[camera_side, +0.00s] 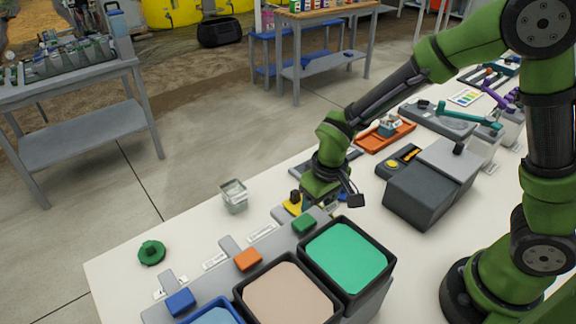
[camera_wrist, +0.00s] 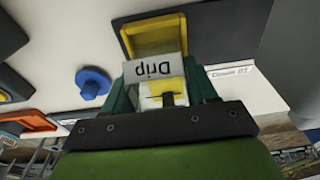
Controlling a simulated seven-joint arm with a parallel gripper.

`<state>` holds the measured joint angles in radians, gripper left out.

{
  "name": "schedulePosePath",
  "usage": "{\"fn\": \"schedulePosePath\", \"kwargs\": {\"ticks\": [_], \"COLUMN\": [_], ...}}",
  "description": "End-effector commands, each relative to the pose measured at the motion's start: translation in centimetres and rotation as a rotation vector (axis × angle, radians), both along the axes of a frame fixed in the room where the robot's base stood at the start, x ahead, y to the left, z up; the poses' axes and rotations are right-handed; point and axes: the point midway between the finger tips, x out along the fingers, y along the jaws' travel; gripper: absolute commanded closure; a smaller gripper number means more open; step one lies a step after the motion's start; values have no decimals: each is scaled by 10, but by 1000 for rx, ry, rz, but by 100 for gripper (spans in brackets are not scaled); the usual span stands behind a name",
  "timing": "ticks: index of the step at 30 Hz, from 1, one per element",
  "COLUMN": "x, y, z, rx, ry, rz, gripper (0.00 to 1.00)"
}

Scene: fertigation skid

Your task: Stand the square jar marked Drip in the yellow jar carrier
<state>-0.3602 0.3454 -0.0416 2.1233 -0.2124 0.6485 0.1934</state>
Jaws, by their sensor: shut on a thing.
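My gripper (camera_wrist: 165,92) is shut on the square jar marked Drip (camera_wrist: 154,70), with one green finger on each side. In the side view my gripper (camera_side: 320,198) is low over the table and hides the held jar. A yellow part (camera_side: 292,207) with a dark top shows just left of it.
Another square clear jar (camera_side: 233,196) stands alone on the white table, left of my gripper. A green knob (camera_side: 151,252) lies farther left. Bins of green (camera_side: 345,258) and beige (camera_side: 286,296) stand in front. A grey box (camera_side: 432,184) and an orange tray (camera_side: 385,135) are right.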

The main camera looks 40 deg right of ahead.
Motion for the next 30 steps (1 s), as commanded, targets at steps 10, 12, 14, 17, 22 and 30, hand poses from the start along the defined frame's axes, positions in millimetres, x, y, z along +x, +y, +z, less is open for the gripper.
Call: {"fn": "schedulePosePath", "kwargs": {"ticks": [10,12,14,17,22,30], "x": [0,0,0,0,0,0], "y": [0,0,0,0,0,0], "z": [-8,-8,-8,-8,-8,-6], "rx": [1,1,1,1,0,1], "ry": [0,0,0,0,0,-1], "rz": [0,0,0,0,0,0], "gripper": [73,73,73,31,13,13]}}
